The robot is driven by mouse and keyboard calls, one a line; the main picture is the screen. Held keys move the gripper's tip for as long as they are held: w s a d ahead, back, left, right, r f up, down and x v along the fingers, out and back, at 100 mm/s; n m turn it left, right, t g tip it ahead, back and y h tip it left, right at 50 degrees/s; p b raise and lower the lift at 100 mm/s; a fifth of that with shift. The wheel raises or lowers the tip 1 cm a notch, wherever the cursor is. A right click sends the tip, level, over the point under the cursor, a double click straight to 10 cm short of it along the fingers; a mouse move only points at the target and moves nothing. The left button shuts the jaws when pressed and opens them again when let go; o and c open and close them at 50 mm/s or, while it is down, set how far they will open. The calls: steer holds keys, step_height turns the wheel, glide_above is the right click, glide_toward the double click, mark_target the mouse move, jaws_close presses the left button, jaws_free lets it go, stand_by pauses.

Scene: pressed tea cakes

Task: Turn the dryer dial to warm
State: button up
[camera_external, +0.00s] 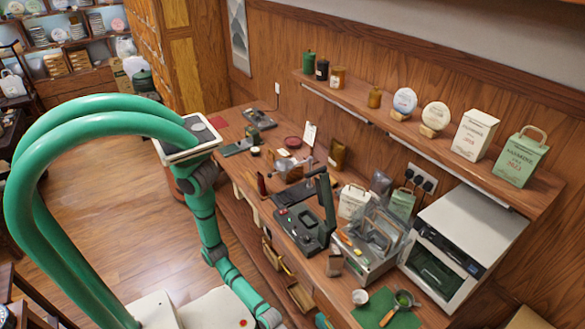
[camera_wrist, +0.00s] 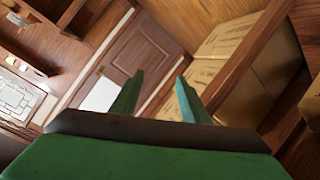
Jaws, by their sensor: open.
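The dryer appears to be the white box-shaped cabinet (camera_external: 478,225) at the right end of the counter in the external view. It has a dark glass front and a dark control strip (camera_external: 449,249) above the door. The dial is too small to make out, so its setting cannot be told. My gripper (camera_wrist: 160,76) is open and empty in the wrist view, its two green fingers apart. It points toward a wooden door and stacked boxes, with no dryer in that view. In the external view my arm hangs left of the counter, and its gripper cannot be made out clearly.
The wooden counter (camera_external: 238,159) holds a dark press (camera_external: 305,225), a metal machine (camera_external: 365,250), paper bags and a green mat (camera_external: 375,309) with a small white cup (camera_external: 360,297). A wall shelf (camera_external: 395,130) with tins and bags overhangs the back. Open floor lies left of the counter.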

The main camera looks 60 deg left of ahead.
steer(key=s+d+r+m+g, duration=0.1)
steer(key=s+d+r+m, duration=0.1)
steer(key=s+d+r, duration=0.45)
steer(key=s+d+r+m+g+y, duration=0.1)
steer(key=s+d+r+m+g, duration=0.15)
steer(key=s+d, duration=0.6)
steer(key=s+d+r+m+g, duration=0.1)
steer(key=s+d+r+m, duration=0.1)
steer(key=s+d+r, duration=0.45)
steer(key=w+a+r+n+t+y, duration=0.15)
steer(key=w+r+t, duration=0.35)
steer(key=w, duration=0.6)
steer(key=w+r+n+t, duration=0.2)
steer(key=w+r+t, duration=0.2)
steer(key=w+r, duration=0.55)
steer(key=w+a+r+n+t, duration=0.1)
steer(key=w+r+n+t, duration=0.2)
steer(key=w, duration=1)
steer(key=n+t+y, duration=1)
steer(key=n+y, duration=0.1)
steer(key=y, duration=0.1)
glide_toward(422, 234)
steer(key=shift+g+h, duration=0.25)
steer(key=w, duration=0.8)
steer(key=shift+a+r, duration=0.15)
steer(key=shift+r, duration=0.05)
